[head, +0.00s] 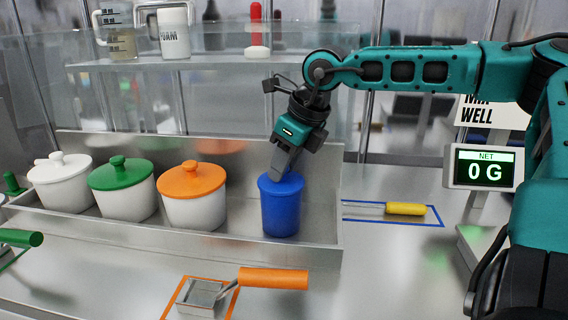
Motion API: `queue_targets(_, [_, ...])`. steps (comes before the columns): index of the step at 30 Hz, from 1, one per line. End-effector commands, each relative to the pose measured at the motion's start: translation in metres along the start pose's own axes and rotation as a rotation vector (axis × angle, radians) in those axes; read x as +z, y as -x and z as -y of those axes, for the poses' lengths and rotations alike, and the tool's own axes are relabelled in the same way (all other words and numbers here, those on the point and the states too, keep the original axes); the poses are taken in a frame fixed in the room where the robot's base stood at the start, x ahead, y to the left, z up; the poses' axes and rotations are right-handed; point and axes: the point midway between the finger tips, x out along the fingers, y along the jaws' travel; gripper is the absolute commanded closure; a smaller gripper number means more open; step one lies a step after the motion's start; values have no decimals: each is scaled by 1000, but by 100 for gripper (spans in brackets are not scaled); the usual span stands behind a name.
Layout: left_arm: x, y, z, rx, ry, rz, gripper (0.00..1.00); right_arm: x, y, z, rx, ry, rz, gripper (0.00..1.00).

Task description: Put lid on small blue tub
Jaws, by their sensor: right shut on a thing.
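The small blue tub (280,215) stands upright at the right end of the metal tray. A blue lid (266,183) shows at the tub's top, level with its rim; I cannot tell whether it is fully seated. My right gripper (284,168) reaches down from above and is shut on the lid; its fingers hide the grip point. My left gripper is not in view.
White tubs with a white lid (62,160), a green lid (120,173) and an orange lid (190,180) stand left of the blue tub in the tray (230,250). An orange-handled scoop (272,278) lies in front. A yellow-handled tool (405,209) lies right. The scale display (485,168) reads 0 G.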

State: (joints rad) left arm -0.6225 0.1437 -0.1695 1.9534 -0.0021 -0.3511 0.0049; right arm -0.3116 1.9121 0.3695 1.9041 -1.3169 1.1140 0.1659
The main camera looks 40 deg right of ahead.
Motion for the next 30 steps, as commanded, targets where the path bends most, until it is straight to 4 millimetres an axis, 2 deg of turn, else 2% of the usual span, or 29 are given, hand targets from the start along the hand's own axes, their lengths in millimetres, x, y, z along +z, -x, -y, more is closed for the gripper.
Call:
queue_targets(29, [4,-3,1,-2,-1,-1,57,0,-1,0,0,0,0,97])
queue_targets(30, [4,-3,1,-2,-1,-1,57,0,-1,0,0,0,0,66])
